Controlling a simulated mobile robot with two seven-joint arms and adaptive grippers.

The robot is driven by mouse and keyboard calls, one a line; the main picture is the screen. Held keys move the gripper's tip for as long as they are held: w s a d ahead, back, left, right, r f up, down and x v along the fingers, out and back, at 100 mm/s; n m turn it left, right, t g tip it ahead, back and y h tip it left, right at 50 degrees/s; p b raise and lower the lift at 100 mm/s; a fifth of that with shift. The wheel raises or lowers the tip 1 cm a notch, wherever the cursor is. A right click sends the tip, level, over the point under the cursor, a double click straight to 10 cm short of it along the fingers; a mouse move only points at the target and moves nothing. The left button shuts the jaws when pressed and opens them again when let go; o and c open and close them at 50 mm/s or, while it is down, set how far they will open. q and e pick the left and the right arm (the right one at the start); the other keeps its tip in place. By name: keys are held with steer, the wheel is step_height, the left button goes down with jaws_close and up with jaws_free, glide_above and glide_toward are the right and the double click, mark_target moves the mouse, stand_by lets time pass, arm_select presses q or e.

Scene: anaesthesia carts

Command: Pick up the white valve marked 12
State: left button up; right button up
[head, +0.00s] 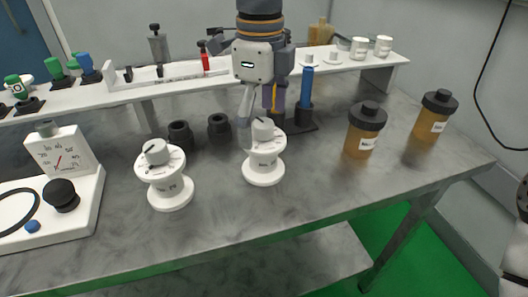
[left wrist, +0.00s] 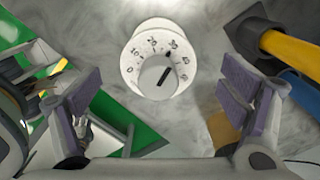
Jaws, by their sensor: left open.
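Two white spool-shaped valves with dial tops stand upright on the grey bench: a left one (head: 168,178) and a right one (head: 264,168). Each has small dark lettering on its side, too small to read surely, so I cannot tell which is marked 12. My left gripper (head: 258,110) points down, just above and behind the right valve's knob. In the left wrist view, a white dial with a knob (left wrist: 158,62) lies ahead between the spread fingers (left wrist: 160,100). The left gripper is open and empty. My right gripper is not in view.
Two amber jars with black lids (head: 362,132) (head: 434,116) stand to the right. A white gauge unit (head: 60,155) is at left; a raised white shelf (head: 180,84) runs behind.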

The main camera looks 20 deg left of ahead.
mark_target(264, 142)
arm_select(q)
steer(key=f, duration=0.4)
steer(key=shift+s+d+f, duration=0.15)
steer(key=shift+d+f, duration=0.1)
steer(key=shift+f, duration=0.15)
steer(key=c, duration=1.5)
steer(key=shift+o, duration=0.2)
